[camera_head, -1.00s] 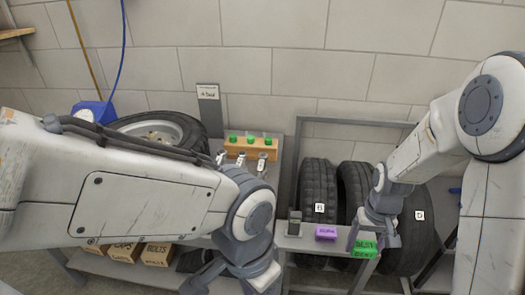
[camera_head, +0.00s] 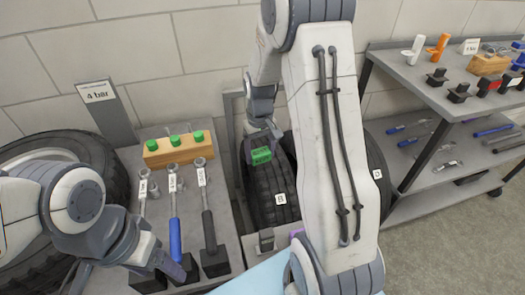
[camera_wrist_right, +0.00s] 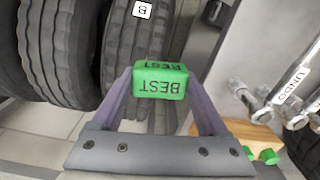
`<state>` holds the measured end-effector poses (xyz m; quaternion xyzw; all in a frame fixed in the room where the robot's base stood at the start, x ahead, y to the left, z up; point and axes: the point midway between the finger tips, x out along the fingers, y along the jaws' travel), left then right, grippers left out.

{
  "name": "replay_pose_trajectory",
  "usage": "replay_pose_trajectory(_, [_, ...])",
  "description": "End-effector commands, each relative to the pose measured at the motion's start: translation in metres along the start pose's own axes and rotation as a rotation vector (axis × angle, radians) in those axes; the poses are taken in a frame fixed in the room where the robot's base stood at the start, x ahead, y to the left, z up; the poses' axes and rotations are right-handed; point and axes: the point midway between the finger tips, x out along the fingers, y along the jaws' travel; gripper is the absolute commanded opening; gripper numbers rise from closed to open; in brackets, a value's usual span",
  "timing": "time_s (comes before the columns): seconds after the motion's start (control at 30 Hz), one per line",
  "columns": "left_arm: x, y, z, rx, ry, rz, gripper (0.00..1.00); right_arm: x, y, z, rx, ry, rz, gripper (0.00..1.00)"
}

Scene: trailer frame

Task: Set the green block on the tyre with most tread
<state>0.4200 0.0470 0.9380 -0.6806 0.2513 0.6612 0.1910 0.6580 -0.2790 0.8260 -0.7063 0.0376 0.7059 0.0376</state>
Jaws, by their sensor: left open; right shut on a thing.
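The green block marked BEST (camera_head: 261,156) is between my right gripper's fingers (camera_head: 258,148), near the top of the tyre labelled B (camera_head: 270,195). In the right wrist view the block (camera_wrist_right: 160,82) sits squarely in the jaws, with tyre B (camera_wrist_right: 128,55) behind it; I cannot tell if they touch. A middle tyre (camera_wrist_right: 58,50) also shows there. The tyre labelled D (camera_head: 378,174) is partly hidden behind my right arm. How much tread each tyre has is hard to judge. My left gripper (camera_head: 160,266) is open and empty over the bench at lower left.
A bench holds torque wrenches (camera_head: 175,222) and a wooden block with green caps (camera_head: 178,149). A 4 bar sign (camera_head: 97,95) stands behind it. A purple block (camera_head: 297,233) peeks out beside my right arm. A tool shelf (camera_head: 430,98) is at right; floor beside it is clear.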

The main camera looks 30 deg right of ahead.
Motion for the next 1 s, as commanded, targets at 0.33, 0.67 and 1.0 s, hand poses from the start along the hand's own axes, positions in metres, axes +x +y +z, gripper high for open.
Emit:
replay_pose_trajectory(0.33, [-0.009,0.001,-0.001,0.000,0.000,0.000,0.75,-0.019,0.138,-0.008,0.138,0.000,0.000,0.20])
replay_pose_trajectory(0.67, [-0.011,0.001,-0.001,0.000,0.000,0.000,0.75,0.009,0.117,-0.040,0.142,-0.004,-0.001,0.20])
replay_pose_trajectory(1.0, [-0.014,0.001,-0.001,0.000,0.000,0.000,0.75,0.046,0.073,-0.085,0.146,-0.001,0.000,0.20])
